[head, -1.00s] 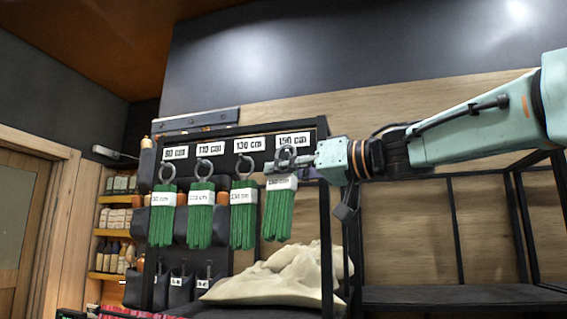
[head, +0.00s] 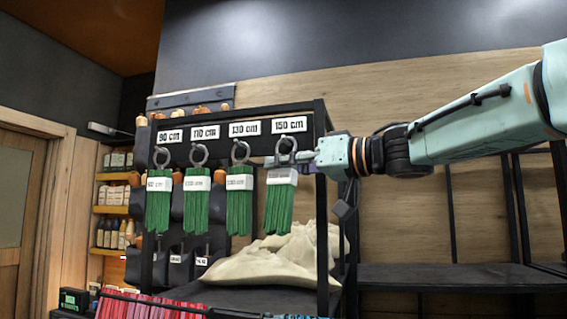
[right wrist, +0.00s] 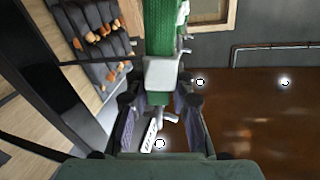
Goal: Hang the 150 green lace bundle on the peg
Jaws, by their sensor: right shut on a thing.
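The 150 green lace bundle (head: 279,208) hangs upright below the 150 cm sign (head: 290,124) in the head view, with a white band near its top and a grey ring (head: 286,147) above. My right gripper (head: 301,157) comes in from the right and is shut on the bundle's top, near the ring. The right wrist view shows the green bundle (right wrist: 165,30) and its white band between my right fingers (right wrist: 158,112). The 150 cm peg is hidden behind ring and gripper, so I cannot tell whether the ring is around it. My left gripper is out of view.
Several similar green bundles (head: 239,205) hang on the left under the 90, 110 and 130 cm signs. A black rack frame (head: 322,240) stands close behind my gripper. A cream cloth heap (head: 270,265) lies below. An empty dark shelf (head: 450,276) is at right.

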